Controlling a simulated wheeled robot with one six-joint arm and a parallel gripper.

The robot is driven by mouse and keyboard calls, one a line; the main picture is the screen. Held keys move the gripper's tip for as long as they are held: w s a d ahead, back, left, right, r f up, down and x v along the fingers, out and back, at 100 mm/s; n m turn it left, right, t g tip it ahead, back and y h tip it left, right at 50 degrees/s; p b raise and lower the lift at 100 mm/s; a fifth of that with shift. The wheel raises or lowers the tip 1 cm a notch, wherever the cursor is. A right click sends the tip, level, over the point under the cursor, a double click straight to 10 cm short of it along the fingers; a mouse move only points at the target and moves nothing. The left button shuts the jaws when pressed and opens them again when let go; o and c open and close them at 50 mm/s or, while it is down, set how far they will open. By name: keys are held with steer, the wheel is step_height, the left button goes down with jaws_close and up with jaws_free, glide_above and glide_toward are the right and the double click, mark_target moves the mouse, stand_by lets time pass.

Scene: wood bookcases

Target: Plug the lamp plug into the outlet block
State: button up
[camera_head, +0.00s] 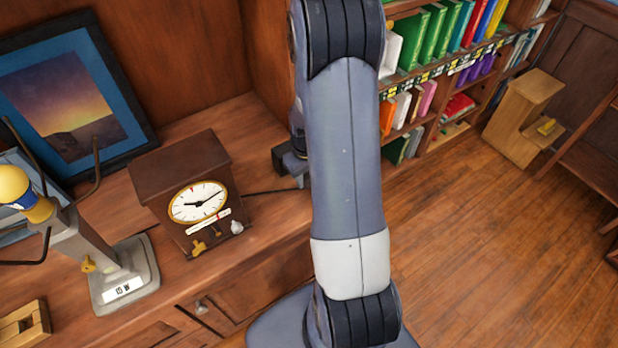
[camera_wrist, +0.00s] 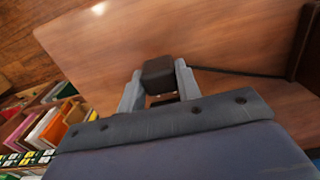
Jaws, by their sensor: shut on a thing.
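In the wrist view, my gripper (camera_wrist: 158,85) is shut on a dark brown block-shaped plug (camera_wrist: 158,70) above the wooden surface. A dark cable (camera_wrist: 235,72) runs right from beside the plug towards a dark wooden body at the edge. In the head view, the cable (camera_head: 265,191) runs from behind a brown clock box (camera_head: 182,185) to my gripper, which is mostly hidden behind my arm. A grey stand (camera_head: 110,272) with a yellow top, perhaps the lamp, is left of the clock box. I cannot identify the outlet block with certainty; no socket holes show clearly.
A small slotted wooden block (camera_head: 22,325) lies at lower left. A framed picture (camera_head: 70,100) leans at the back. A bookcase (camera_head: 420,125) with colourful books and a wooden step piece (camera_head: 520,120) stand at right. The cabinet top right of the clock is mostly clear.

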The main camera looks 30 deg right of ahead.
steer(key=shift+w+p, duration=0.3)
steer(key=shift+w, duration=2.05)
steer(key=shift+b, duration=0.4)
steer(key=shift+w+a, duration=0.1)
steer(key=shift+w, duration=0.5)
stand_by(0.6)
steer(key=o, duration=1.1)
steer(key=shift+r, duration=0.1)
step_height(320, 180, up, 11)
steer(key=shift+f+b, duration=0.2)
steer(key=shift+b, duration=0.15)
steer(key=shift+f, duration=0.1)
